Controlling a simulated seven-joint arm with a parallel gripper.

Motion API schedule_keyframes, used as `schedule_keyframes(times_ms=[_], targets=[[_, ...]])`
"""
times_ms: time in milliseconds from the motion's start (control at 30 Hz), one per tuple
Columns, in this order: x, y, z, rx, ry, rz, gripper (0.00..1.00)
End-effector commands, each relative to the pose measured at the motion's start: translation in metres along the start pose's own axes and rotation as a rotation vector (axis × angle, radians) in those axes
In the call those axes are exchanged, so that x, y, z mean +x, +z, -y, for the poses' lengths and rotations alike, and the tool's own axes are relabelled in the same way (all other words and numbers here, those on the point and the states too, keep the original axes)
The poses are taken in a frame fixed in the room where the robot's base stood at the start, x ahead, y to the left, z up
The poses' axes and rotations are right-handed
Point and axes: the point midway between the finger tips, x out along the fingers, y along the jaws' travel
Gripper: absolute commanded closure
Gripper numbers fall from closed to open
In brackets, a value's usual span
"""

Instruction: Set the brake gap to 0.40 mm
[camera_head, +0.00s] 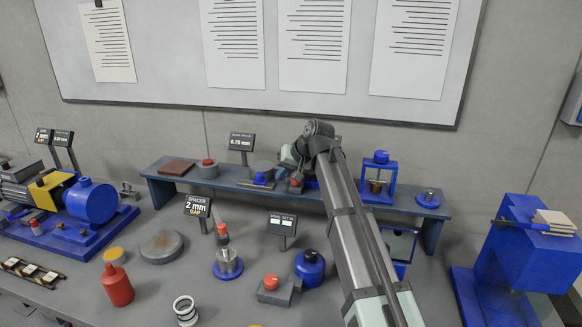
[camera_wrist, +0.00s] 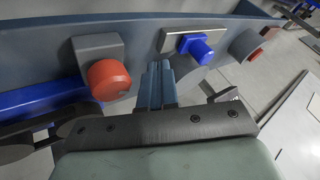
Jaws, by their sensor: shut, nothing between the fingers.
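A small display (camera_head: 241,141) behind the shelf appears to read 0.75 mm; its heading is too small to read surely. On the shelf below it are a blue knob (camera_head: 259,178) on a flat plate and a red knob (camera_head: 296,180) on a grey block. In the wrist view the red knob (camera_wrist: 108,80) is large at left, and the blue knob (camera_wrist: 200,48) is right of centre. My gripper (camera_wrist: 158,85) is shut and empty, its fingers between these two knobs in the picture. I cannot tell whether they touch anything. My arm hides part of the shelf in the head view.
Another red knob (camera_head: 208,163) and a brown plate (camera_head: 177,167) are at the shelf's left. A blue press-like frame (camera_head: 379,181) stands right of my arm. A spacer sign (camera_head: 197,206) and a red bottle (camera_head: 117,285) stand on the bench in front.

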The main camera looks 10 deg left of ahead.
Motion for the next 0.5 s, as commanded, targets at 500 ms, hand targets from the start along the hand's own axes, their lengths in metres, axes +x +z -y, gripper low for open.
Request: schedule_keyframes(times_ms=[500], targets=[[0.013,-0.001,0.031,-0.001,-0.001,-0.002,1.00]])
